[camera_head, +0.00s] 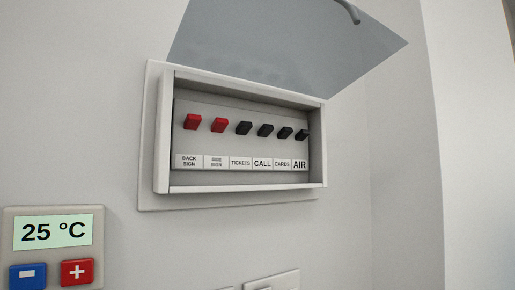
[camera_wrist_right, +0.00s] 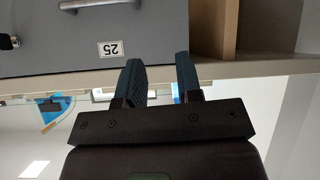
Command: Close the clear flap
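The clear flap (camera_head: 280,40) is a see-through grey-blue panel in the head view. It is swung up and open above the switch box (camera_head: 240,189), tilted out from the wall. A curved handle (camera_head: 349,10) shows at its top edge. Inside the box are two red switches (camera_head: 205,123) and several black switches (camera_head: 264,130) above a row of labels. My right gripper (camera_wrist_right: 160,72) shows in the right wrist view with its two fingers apart and nothing between them. Neither gripper shows in the head view, and my left gripper is in no view.
A thermostat (camera_head: 57,232) reading 25 °C, with blue and red buttons, is on the wall at lower left. White wall plates (camera_head: 272,281) show at the bottom. The right wrist view shows a grey drawer front (camera_wrist_right: 85,40) labelled 25, with a metal handle, near the right gripper.

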